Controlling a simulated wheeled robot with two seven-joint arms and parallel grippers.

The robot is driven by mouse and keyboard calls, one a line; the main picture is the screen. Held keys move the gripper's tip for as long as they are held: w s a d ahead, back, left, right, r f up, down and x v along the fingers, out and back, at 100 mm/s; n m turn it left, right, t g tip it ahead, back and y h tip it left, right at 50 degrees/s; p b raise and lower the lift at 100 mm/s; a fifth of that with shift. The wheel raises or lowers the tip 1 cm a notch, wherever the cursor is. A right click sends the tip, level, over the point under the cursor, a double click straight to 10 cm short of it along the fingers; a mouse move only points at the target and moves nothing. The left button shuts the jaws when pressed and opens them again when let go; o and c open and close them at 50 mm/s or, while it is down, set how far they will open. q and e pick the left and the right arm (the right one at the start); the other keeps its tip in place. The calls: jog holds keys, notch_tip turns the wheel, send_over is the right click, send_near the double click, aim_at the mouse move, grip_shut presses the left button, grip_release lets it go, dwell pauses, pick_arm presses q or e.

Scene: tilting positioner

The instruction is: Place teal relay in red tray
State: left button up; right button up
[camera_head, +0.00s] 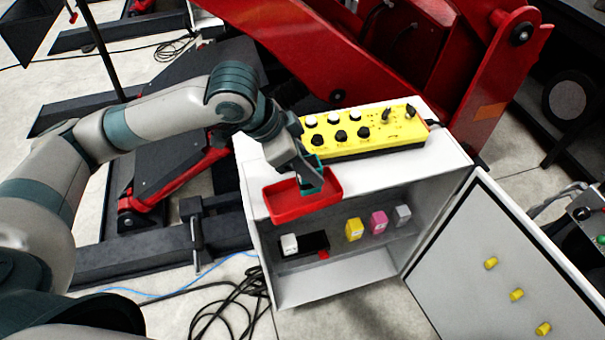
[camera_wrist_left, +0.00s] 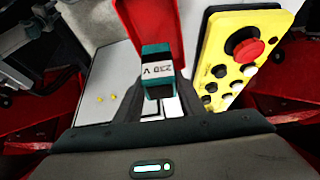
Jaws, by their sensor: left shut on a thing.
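The red tray (camera_head: 300,208) sits at the front left of the white cabinet's top. My left gripper (camera_head: 308,184) is over the tray, shut on the teal relay (camera_head: 318,187), which is partly hidden by the fingers in the head view. In the left wrist view the relay (camera_wrist_left: 157,66) is between the fingertips (camera_wrist_left: 157,88), its label facing the camera, with the red tray (camera_wrist_left: 145,22) behind it. I cannot tell whether the relay touches the tray floor. My right gripper is not in view.
A yellow control box (camera_head: 365,132) lies behind the tray on the cabinet top. A red positioner arm (camera_head: 490,70) stands behind.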

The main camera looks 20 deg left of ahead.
aim_at(298, 177)
pick_arm(q)
jog(key=shift+s+a+f, duration=0.2)
jog(key=shift+a+f, duration=0.1)
jog(key=shift+a, duration=0.25)
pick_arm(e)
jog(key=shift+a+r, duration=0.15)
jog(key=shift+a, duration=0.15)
pick_arm(q)
jog(key=shift+f, duration=0.1)
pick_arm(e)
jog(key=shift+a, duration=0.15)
pick_arm(q)
jog(key=shift+f+p, duration=0.7)
jog(key=shift+f, duration=1.25)
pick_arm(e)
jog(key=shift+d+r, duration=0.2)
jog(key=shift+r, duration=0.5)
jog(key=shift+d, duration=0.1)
pick_arm(q)
jog(key=o, duration=1.1)
jog(key=shift+f, duration=0.1)
